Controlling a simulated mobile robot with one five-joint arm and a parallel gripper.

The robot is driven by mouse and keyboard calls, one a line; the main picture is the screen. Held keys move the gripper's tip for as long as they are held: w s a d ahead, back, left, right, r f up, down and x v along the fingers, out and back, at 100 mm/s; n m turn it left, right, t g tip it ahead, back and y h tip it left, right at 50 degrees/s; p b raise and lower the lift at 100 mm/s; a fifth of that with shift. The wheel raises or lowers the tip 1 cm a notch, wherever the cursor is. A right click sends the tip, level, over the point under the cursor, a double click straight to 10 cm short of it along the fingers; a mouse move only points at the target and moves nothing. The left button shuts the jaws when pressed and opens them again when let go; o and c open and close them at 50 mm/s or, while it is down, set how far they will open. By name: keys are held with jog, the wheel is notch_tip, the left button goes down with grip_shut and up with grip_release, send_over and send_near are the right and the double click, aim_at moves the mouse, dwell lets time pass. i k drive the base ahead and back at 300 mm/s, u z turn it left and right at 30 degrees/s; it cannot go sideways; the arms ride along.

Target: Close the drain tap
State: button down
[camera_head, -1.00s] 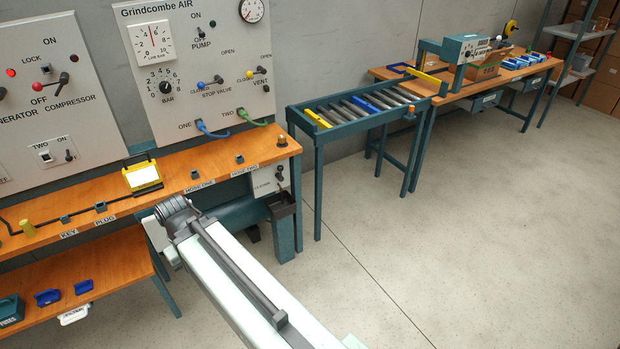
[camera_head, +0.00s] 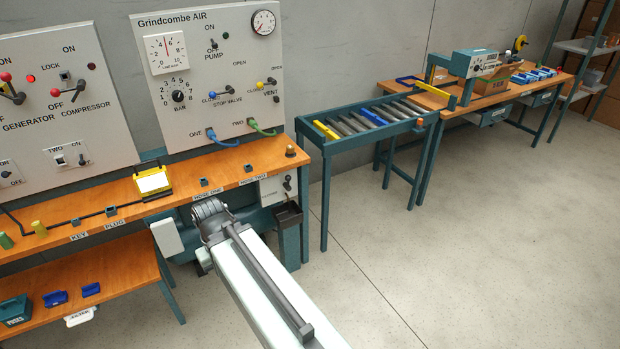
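A small pale panel (camera_head: 271,190) with a dark-knobbed lever (camera_head: 287,183) is fixed below the right end of the wooden bench. A dark open tray (camera_head: 288,215) sits just under it. This looks like the drain tap, but its lettering is too small to read, and I cannot tell the lever's setting. My arm (camera_head: 262,285) reaches in from the bottom of the view, its dark joint (camera_head: 210,212) left of the panel, below the bench edge.
The bench (camera_head: 222,174) carries a yellow-framed display (camera_head: 152,182) and small sockets. A control board (camera_head: 215,75) with gauge, valves and hoses stands behind it. A roller conveyor (camera_head: 365,117) is to the right. The floor (camera_head: 470,250) at right is clear.

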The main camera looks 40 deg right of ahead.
aim_at(288, 177)
jog(key=z, duration=0.1)
jog(key=i, duration=1.5)
